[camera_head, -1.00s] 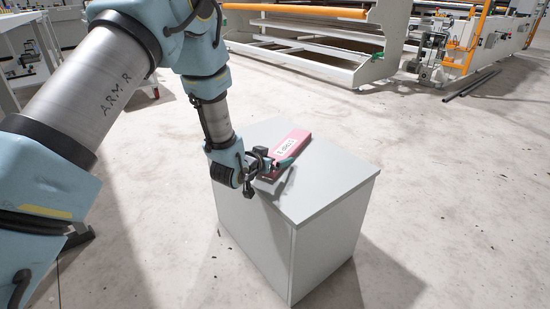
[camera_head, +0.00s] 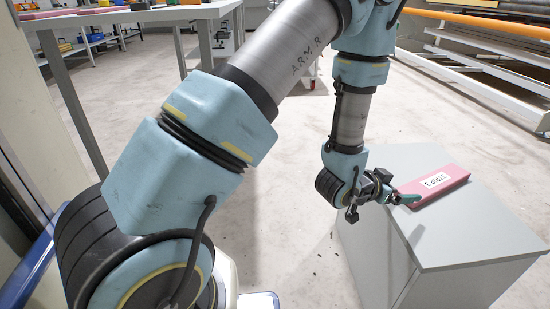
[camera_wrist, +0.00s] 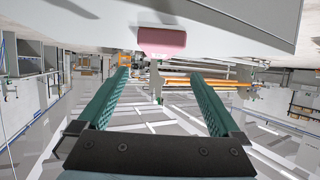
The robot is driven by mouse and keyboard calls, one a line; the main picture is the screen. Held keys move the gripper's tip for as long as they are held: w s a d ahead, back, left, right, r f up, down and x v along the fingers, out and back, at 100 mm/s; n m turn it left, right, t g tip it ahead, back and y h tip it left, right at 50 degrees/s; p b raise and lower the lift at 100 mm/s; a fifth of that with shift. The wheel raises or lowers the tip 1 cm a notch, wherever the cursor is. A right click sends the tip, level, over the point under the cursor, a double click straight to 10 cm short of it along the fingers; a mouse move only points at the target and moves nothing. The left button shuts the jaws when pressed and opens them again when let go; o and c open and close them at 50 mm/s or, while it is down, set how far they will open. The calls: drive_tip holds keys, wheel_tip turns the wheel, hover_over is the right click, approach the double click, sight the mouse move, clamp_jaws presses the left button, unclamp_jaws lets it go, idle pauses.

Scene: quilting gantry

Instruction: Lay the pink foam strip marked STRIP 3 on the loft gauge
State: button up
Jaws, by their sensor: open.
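The pink foam strip (camera_head: 440,186) lies flat on the top of a grey cabinet, its white label reading STRIP 3. My gripper (camera_head: 403,198) is at the strip's near left end in the head view. In the wrist view my gripper (camera_wrist: 160,78) is open, with nothing between its green fingers. There the end of the pink strip (camera_wrist: 162,42) shows beyond the fingertips, towards the top of the picture and not between them. I cannot make out the loft gauge in either view.
The grey cabinet (camera_head: 475,228) has free room on its top around the strip. A long worktable (camera_head: 130,15) with small items stands at the back left. A machine frame (camera_head: 490,75) with an orange rail stands at the back right. Bare floor lies between.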

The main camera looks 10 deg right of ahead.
drive_tip(key=w+a+r+n+t+y, duration=0.1)
drive_tip(key=w+a+r+n+y, duration=0.2)
drive_tip(key=a, duration=0.6)
drive_tip(key=w+a+n+y, duration=0.2)
drive_tip(key=w+a+y, duration=0.1)
drive_tip(key=w+a, duration=0.4)
drive_tip(key=w+a+r+n+t+y, duration=0.1)
drive_tip(key=w+a+r+n+y, duration=0.15)
drive_tip(key=a, duration=0.75)
drive_tip(key=s+a+r+n+g+y, duration=0.2)
drive_tip(key=s+a, duration=0.2)
drive_tip(key=a, duration=0.5)
drive_tip(key=s+a+r+n+g+y, duration=0.2)
drive_tip(key=s+a, duration=0.3)
drive_tip(key=a, duration=0.4)
drive_tip(key=shift+s+a+r+n+g, duration=0.15)
drive_tip(key=shift+s+r+n+g, duration=0.2)
drive_tip(key=shift+n, duration=0.4)
drive_tip(key=shift+w+f, duration=0.1)
drive_tip(key=shift+w, duration=0.05)
